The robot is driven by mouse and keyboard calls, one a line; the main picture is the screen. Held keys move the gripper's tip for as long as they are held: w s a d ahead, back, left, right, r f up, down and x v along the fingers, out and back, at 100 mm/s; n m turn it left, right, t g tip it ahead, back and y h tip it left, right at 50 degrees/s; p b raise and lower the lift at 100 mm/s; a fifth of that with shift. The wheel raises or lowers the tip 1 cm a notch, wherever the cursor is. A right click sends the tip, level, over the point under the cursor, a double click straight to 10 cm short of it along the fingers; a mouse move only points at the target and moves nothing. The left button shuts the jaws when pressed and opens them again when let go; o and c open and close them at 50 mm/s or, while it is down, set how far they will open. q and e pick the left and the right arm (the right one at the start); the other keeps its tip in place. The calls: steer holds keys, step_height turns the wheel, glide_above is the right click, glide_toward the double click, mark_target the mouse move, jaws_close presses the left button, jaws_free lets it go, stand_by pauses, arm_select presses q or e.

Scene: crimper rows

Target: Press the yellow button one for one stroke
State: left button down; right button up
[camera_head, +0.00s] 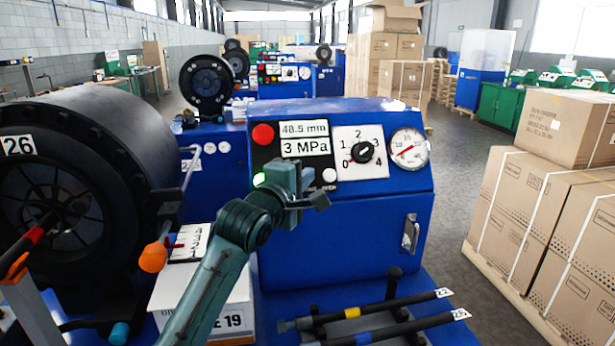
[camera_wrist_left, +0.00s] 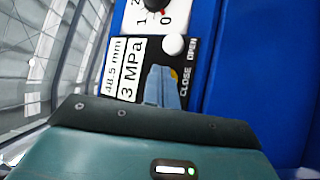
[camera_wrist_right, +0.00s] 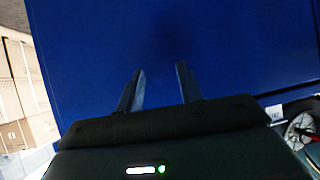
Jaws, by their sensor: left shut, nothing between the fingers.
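The blue crimper (camera_head: 345,235) has a black control panel on its sloped face. The yellow button (camera_wrist_left: 174,73) shows only as a sliver beside my left fingertips in the left wrist view, near the word CLOSE. In the head view my left gripper hides it. My left gripper (camera_head: 300,178) is shut and empty, its tips at the panel over the button; its fingers also show in the left wrist view (camera_wrist_left: 160,78). I cannot tell whether they touch the button. My right gripper (camera_wrist_right: 160,88) is open and empty, facing a plain blue surface.
A white button (camera_head: 329,175), red button (camera_head: 263,134), green-lit button (camera_head: 259,180), dial (camera_head: 364,152) and gauge (camera_head: 408,149) surround the spot. The display (camera_head: 304,138) reads 48.5 mm and 3 MPa.

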stand_by(0.3)
arm_select(q)
steer(key=shift+s+d+r+p, duration=0.1)
steer(key=shift+s+r+p, duration=0.35)
steer(key=shift+s+p, duration=0.35)
steer(key=shift+w, duration=0.15)
steer(key=s+r+p, duration=0.2)
steer(key=s+d+p, duration=0.1)
steer(key=s+p, duration=0.1)
steer(key=shift+s+r, duration=0.1)
steer(key=shift+r, duration=0.3)
steer(key=shift+a, duration=0.1)
stand_by(1.8)
